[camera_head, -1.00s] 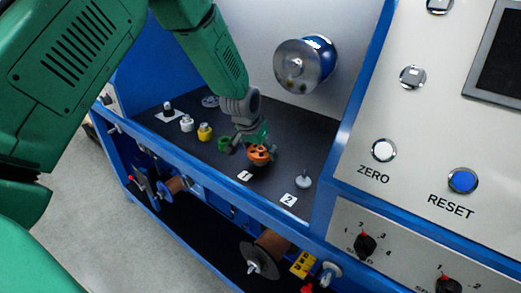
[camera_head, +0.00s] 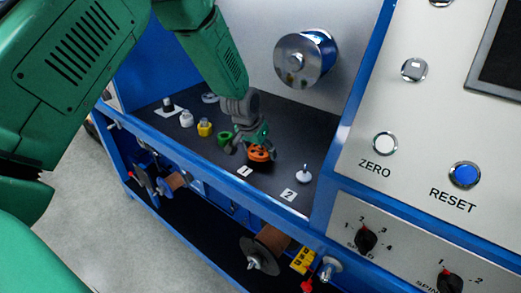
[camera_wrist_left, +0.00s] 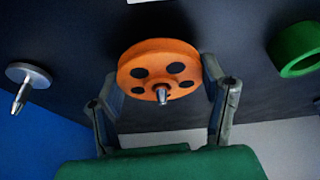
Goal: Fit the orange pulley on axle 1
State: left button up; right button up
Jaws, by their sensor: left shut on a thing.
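The orange pulley (camera_head: 259,154) is between the fingers of my left gripper (camera_head: 249,141), low over the dark shelf behind label 1. In the left wrist view the pulley (camera_wrist_left: 140,60) is a thick disc with several round holes. A metal pin, axle 1 (camera_wrist_left: 162,96), shows at its centre hole, with the pulley around it. The fingers of my left gripper (camera_wrist_left: 163,80) are shut on the pulley's opposite sides. The base of axle 1 is hidden, so I cannot tell how far down the pulley sits. My right gripper is not in view.
Axle 2 (camera_head: 304,175), a pin on a pale round base, stands bare to the right. A green ring (camera_head: 225,138), a yellow piece (camera_head: 205,128) and a white piece (camera_head: 186,119) stand to the left. A large metal drum (camera_head: 298,59) juts from the back wall.

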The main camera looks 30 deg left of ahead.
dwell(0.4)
pick_arm(q)
jog(key=o, duration=1.4)
jog(key=shift+f, duration=0.1)
jog(key=shift+c, duration=0.2)
jog(key=shift+s+r, duration=0.15)
jog(key=shift+r, duration=0.4)
jog(key=v, duration=1)
jog(key=shift+r, duration=0.3)
jog(key=shift+s, duration=0.1)
jog(key=shift+s+f, duration=0.1)
